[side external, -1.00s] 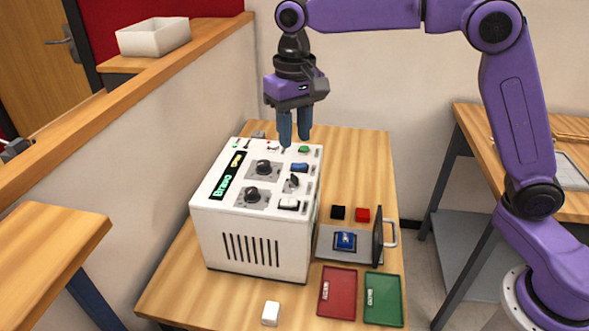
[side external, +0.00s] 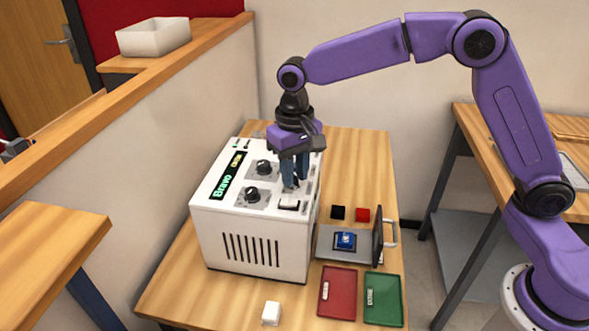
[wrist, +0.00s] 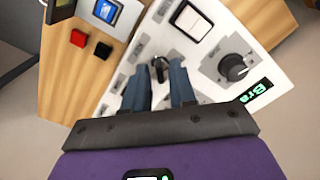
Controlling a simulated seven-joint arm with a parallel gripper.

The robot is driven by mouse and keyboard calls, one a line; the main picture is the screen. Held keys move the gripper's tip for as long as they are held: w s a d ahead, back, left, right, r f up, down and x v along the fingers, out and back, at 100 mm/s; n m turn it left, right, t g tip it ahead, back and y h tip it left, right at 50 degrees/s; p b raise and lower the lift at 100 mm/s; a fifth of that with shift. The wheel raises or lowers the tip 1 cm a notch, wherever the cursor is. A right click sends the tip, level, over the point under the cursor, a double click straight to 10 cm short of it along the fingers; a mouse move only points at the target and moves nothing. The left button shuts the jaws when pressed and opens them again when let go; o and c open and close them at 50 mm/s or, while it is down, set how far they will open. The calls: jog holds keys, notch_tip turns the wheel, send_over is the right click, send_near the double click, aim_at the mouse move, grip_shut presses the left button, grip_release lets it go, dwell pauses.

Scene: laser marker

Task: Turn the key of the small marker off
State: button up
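The white marker box (side external: 250,238) with a lit green "Bravo" display (side external: 222,184) stands on the wooden table. Its small black key (wrist: 160,70) shows in the wrist view, between my fingers near the edge of the top panel. My gripper (wrist: 159,68) is open, with one blue finger on each side of the key; I cannot tell whether either finger touches it. In the side view my gripper (side external: 294,183) points down at the panel and largely hides the key. The key's exact angle is hard to read.
Round knobs (side external: 251,195) and a white rocker switch (side external: 289,204) sit close to the key. Right of the box are a fixture with a raised dark lid (side external: 377,243) and a blue piece (side external: 345,239), black and red blocks (side external: 362,214), and red (side external: 337,307) and green trays (side external: 384,312).

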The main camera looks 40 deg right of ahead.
grip_shut()
jog(key=shift+n, duration=0.3)
jog(key=n, duration=1.7)
jog(key=shift+r, duration=0.1)
jog(key=shift+n, duration=0.3)
